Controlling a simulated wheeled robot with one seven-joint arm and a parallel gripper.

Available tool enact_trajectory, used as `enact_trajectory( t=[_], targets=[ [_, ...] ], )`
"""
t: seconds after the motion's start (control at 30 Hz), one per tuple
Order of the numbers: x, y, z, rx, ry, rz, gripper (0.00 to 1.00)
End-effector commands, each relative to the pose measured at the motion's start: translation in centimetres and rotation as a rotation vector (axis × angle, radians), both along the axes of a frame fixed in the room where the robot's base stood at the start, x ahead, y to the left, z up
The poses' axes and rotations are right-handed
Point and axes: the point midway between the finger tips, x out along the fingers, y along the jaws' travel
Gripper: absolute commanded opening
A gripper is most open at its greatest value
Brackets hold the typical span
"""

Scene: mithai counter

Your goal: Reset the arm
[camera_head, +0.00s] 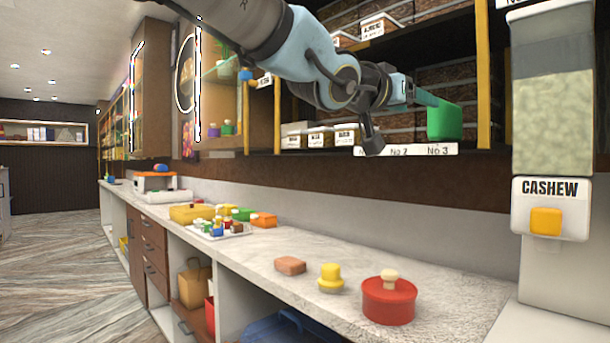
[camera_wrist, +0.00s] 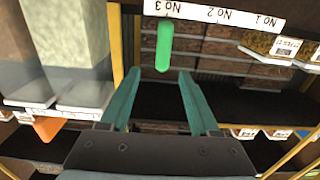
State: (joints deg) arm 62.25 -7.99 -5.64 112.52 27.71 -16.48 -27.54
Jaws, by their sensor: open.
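My gripper (camera_head: 422,97) is raised in front of the dark shelf unit, high above the counter. In the wrist view its two teal fingers (camera_wrist: 159,74) are spread apart with nothing between them. A green block-like thing (camera_head: 445,121) is just beyond the fingertips in the head view, by the No 3 label. It also shows in the wrist view (camera_wrist: 164,45), narrow and upright, ahead of the gap between the fingers. I cannot tell whether a finger touches it.
The shelf label strip (camera_head: 405,150) and a yellow post (camera_head: 483,75) are close to the gripper. A cashew dispenser (camera_head: 551,205) stands at right. On the counter (camera_head: 450,275) are a red lidded pot (camera_head: 388,303), a yellow knobbed item (camera_head: 330,279) and a brownish block (camera_head: 290,265).

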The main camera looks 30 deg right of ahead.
Motion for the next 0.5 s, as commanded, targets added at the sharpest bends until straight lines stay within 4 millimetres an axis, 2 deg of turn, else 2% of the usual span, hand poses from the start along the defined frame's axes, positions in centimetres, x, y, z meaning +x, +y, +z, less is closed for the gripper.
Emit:
enact_trajectory(
  t=[0.17,0.27,0.37,0.5],
  targets=[
    [0.4,0.1,-0.3,0.007,0.003,0.009,0.62],
    [2.5,0.8,-1.6,0.043,0.016,0.055,0.62],
    [6.5,2.6,-4.5,0.118,0.05,0.146,0.62],
    [13.3,7.5,-10.3,0.263,0.126,0.317,0.62]
  ],
)
